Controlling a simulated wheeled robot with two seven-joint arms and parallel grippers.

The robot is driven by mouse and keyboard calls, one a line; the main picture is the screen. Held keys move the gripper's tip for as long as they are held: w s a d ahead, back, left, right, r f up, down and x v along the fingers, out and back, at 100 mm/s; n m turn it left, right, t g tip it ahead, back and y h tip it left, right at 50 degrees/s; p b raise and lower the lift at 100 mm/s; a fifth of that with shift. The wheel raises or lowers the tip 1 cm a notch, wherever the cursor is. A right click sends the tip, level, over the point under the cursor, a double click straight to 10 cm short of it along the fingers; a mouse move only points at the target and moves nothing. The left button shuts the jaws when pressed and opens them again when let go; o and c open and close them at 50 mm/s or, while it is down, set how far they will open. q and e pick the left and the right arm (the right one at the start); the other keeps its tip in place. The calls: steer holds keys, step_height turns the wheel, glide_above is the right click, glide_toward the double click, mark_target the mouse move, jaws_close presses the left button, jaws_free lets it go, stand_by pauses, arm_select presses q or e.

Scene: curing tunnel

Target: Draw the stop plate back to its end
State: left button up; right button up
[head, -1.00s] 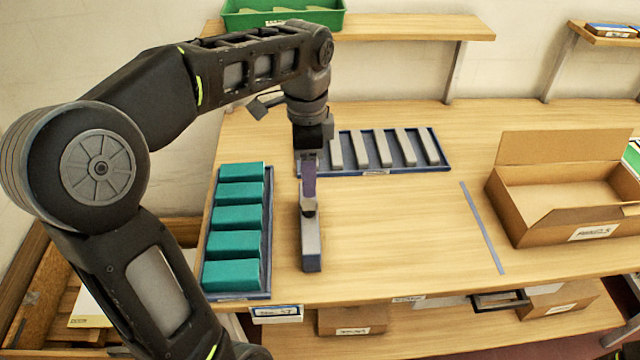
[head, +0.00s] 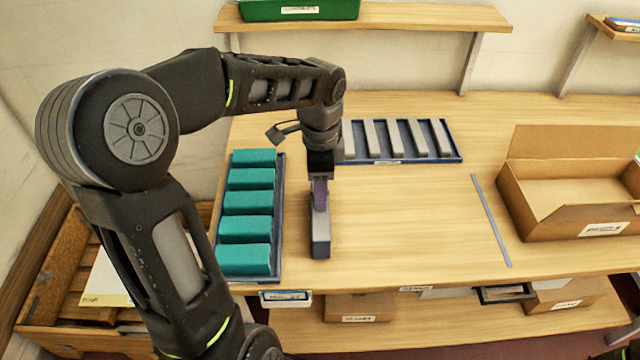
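A narrow grey block-shaped piece with a dark blue base (head: 320,240) stands on the bench, its long side running front to back. My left gripper (head: 320,205) points down over its far end. A purple upright part shows between the black gripper body and the block; I cannot tell whether it is a finger or a held part. The fingertips are too small and overlapped to show whether they are open or shut. I cannot pick out the stop plate for certain; the gripper hides the block's far end. My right gripper is not in view.
A blue tray of teal blocks (head: 277,272) lies just left of the block. A blue tray of grey bars (head: 455,158) lies behind it. A thin grey-blue strip (head: 490,220) and an open cardboard box (head: 570,228) are to the right. Bench between block and strip is clear.

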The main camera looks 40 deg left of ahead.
arm_select(q)
steer(key=shift+c, duration=0.5)
jaws_close()
stand_by(0.9)
